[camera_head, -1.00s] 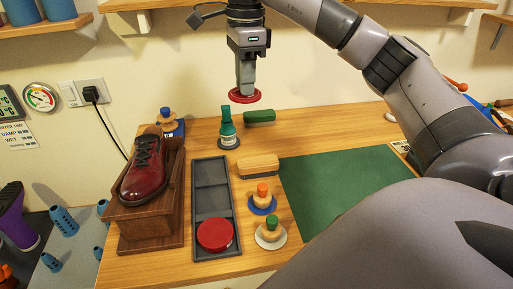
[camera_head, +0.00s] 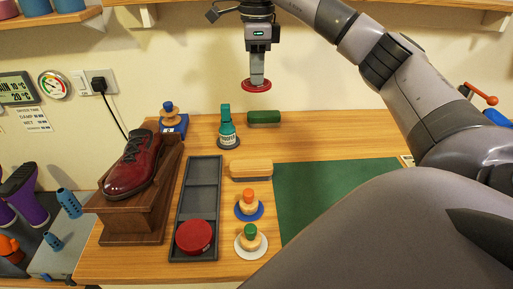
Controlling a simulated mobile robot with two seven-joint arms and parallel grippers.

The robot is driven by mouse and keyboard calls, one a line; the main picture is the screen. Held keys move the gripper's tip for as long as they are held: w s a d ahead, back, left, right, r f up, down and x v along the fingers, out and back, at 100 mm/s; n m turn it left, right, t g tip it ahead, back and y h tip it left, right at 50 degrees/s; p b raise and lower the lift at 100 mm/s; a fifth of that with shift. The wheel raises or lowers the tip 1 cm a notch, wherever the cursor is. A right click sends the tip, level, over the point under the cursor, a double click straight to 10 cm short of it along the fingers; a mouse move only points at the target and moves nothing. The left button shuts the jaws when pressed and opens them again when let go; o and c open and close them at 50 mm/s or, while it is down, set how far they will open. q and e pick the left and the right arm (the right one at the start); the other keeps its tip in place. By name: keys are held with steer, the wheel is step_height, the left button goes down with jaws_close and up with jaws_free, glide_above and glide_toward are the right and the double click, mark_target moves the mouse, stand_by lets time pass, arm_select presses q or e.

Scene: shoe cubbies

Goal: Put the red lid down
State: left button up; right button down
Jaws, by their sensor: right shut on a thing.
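The red lid (camera_head: 257,87) is a flat red disc in my right gripper (camera_head: 257,78). The gripper points down and is shut on the lid, holding it in the air above the back of the wooden table (camera_head: 335,136). A round red tin (camera_head: 194,237) sits in the front compartment of a dark grey tray (camera_head: 204,198); the tray's other compartments look empty. My left gripper is not in view.
A dark red shoe (camera_head: 133,168) rests on a wooden stand (camera_head: 133,219) left of the tray. A brush (camera_head: 251,170) and daubers with orange (camera_head: 249,203) and green (camera_head: 250,237) knobs stand right of it. A dark green block (camera_head: 264,117) lies at the back. A green mat (camera_head: 335,194) lies bare.

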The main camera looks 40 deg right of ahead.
mark_target(257, 153)
steer(key=shift+d+f, duration=0.2)
steer(key=shift+f, duration=0.05)
step_height(257, 153, down, 20)
steer(key=shift+r, duration=0.2)
steer(key=c, duration=1.5)
jaws_free()
steer(key=shift+f, duration=0.15)
steer(key=o, duration=0.4)
steer(key=shift+o, duration=0.2)
step_height(257, 153, up, 12)
steer(key=shift+r+b, duration=0.2)
steer(key=shift+b, duration=0.1)
